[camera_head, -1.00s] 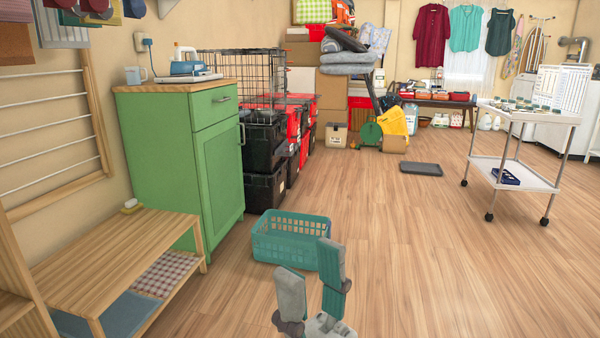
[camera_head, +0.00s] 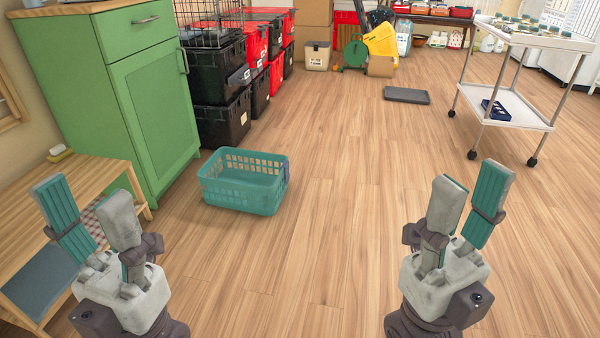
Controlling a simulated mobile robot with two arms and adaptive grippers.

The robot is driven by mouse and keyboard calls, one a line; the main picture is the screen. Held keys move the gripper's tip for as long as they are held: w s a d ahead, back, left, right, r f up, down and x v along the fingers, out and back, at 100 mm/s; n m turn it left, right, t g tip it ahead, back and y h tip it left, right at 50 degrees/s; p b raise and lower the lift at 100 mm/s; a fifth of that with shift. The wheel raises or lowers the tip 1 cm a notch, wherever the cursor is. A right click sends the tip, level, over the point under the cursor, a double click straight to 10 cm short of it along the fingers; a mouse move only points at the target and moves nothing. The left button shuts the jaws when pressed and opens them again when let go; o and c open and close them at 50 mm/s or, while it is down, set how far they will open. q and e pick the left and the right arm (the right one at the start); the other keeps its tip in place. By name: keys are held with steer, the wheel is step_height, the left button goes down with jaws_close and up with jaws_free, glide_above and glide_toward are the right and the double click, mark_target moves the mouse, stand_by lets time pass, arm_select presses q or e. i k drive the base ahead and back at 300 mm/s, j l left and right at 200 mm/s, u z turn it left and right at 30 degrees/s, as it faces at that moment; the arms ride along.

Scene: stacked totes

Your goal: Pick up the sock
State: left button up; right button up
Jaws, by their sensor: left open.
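I cannot make out a sock anywhere in view. My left gripper (camera_head: 84,194) is at the lower left, fingers pointing up and apart, with nothing between them. It shows in front of the wooden bench. My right gripper (camera_head: 471,180) is at the lower right over bare floor. Its fingers are also apart, with floor showing between them, and it holds nothing. A teal laundry basket (camera_head: 245,195) stands on the floor between and beyond the grippers. Its visible inside looks empty, but part of its bottom is hidden by the near wall.
A green cabinet (camera_head: 155,110) and wooden bench (camera_head: 95,170) line the left. Black totes (camera_head: 222,118) and red totes (camera_head: 262,45) are stacked behind. A white wheeled cart (camera_head: 520,115) stands right, and a grey tray (camera_head: 406,95) lies on the floor. The middle floor is clear.

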mark_target(286, 163)
steer(key=i+j, duration=0.15)
steer(key=i, duration=0.55)
steer(key=i+j, duration=0.15)
steer(key=i, duration=0.55)
steer(key=i+j, duration=0.15)
steer(key=i, duration=0.55)
steer(key=i+j, duration=0.15)
steer(key=i, duration=0.55)
